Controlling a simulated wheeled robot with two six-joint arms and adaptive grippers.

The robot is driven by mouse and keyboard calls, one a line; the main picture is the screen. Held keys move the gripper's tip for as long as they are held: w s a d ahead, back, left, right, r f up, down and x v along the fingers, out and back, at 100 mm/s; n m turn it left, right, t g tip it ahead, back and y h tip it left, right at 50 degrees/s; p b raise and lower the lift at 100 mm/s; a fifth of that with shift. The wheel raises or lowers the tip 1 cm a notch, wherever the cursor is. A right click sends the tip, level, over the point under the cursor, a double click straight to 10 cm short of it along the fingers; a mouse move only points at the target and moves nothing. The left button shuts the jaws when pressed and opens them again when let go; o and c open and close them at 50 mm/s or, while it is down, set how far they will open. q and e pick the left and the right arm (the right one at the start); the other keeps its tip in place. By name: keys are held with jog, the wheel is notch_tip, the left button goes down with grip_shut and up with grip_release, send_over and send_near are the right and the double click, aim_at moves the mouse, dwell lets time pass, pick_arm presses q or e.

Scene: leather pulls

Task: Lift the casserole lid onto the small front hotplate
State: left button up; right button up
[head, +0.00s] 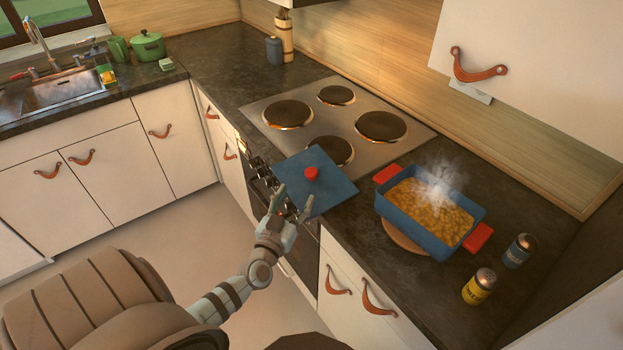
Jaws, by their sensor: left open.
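The casserole lid (333,187) is a flat blue square with a red knob (311,173). It lies over the hob's front edge and covers the near part of the small front hotplate (338,146). I cannot tell whether it lies flat or is slightly tilted. My left gripper (293,201) is open, with its fingers spread at the lid's near edge, below the knob. The fingers overlap the lid in the picture; I cannot tell if they touch it. The knob is not between them. My right gripper is not in view.
A steaming blue casserole (425,222) with red handles stands uncovered on a round wooden board (400,236) right of the hob (377,157). Other hotplates are bare. Control knobs line the oven front.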

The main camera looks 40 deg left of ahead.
aim_at(309, 176)
pick_arm(q)
jog(key=b+x, duration=0.1)
jog(key=x, duration=0.2)
jog(key=b+x, duration=0.2)
jog(key=x, duration=0.2)
jog(key=f+b+x, duration=0.1)
jog(key=x, duration=0.3)
jog(key=shift+w+b, duration=0.25)
jog(key=shift+b, duration=0.05)
jog(key=shift+w+a+r, duration=0.15)
jog(key=shift+w, duration=0.25)
jog(key=shift+r, duration=0.15)
grip_shut()
